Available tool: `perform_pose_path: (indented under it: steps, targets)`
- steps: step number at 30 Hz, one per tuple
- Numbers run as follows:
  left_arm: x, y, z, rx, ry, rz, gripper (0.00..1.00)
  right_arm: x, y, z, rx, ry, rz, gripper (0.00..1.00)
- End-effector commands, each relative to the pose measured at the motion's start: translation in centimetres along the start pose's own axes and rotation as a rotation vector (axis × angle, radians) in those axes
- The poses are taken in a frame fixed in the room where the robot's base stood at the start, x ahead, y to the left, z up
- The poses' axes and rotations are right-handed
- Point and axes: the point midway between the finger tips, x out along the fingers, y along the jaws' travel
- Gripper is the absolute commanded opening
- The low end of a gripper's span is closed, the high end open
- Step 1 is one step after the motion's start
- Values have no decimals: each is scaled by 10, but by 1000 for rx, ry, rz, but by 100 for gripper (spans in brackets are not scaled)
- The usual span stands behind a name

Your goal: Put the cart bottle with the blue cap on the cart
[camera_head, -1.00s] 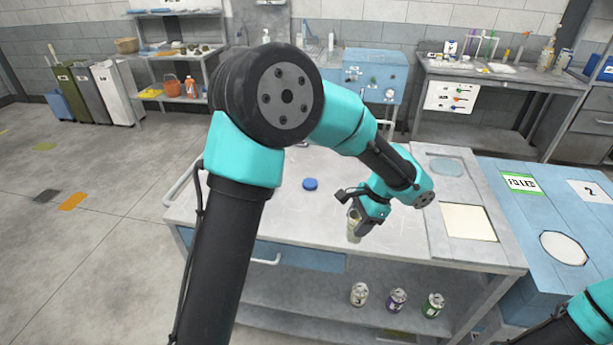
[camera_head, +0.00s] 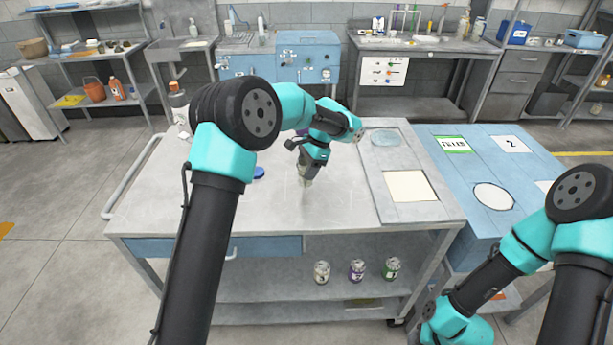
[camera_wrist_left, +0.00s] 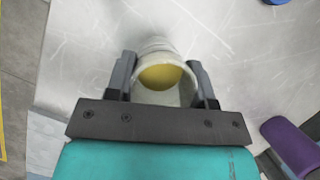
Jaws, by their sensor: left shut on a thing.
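My left gripper (camera_head: 308,172) is over the cart's worktop (camera_head: 260,210), pointing down. It is shut on a pale, see-through open-topped container (camera_wrist_left: 160,85) with yellow contents, one finger on each side. Its lower end shows below the fingers in the head view (camera_head: 306,183); I cannot tell whether it touches the top. A flat blue cap (camera_head: 259,173) lies on the worktop to the left of the gripper. A white bottle with a reddish cap (camera_head: 178,102) stands at the cart's back left, partly hidden by my arm. My right gripper is not in view.
A purple cylinder (camera_wrist_left: 290,145) is near the gripper. Three cans (camera_head: 357,270) stand on the cart's lower shelf. A pale square plate (camera_head: 408,186) lies on the right strip. A blue bench (camera_head: 455,172) adjoins on the right. The front left worktop is clear.

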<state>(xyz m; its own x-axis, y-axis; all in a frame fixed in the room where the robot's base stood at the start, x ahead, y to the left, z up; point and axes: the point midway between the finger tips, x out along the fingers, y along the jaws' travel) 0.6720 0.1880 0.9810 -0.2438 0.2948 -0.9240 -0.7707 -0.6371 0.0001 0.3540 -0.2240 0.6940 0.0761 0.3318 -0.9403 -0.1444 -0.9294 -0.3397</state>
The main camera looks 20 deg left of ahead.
Motion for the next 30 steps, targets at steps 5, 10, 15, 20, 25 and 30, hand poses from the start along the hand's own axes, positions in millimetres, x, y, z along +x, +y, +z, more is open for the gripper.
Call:
perform_pose_path:
  steps: [5,10,15,20,25,30]
  targets:
    - [-1,-5,-1,-1,0,0,20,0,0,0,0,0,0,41]
    - [0,-4,-1,-1,0,0,20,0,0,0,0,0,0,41]
    - [10,-4,-6,0,-1,1,20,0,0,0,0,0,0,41]
    - [28,-4,-13,0,-2,1,20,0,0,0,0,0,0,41]
    - [32,-4,-15,-1,0,0,20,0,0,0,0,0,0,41]
    - [32,-4,-15,-1,0,0,20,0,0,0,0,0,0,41]
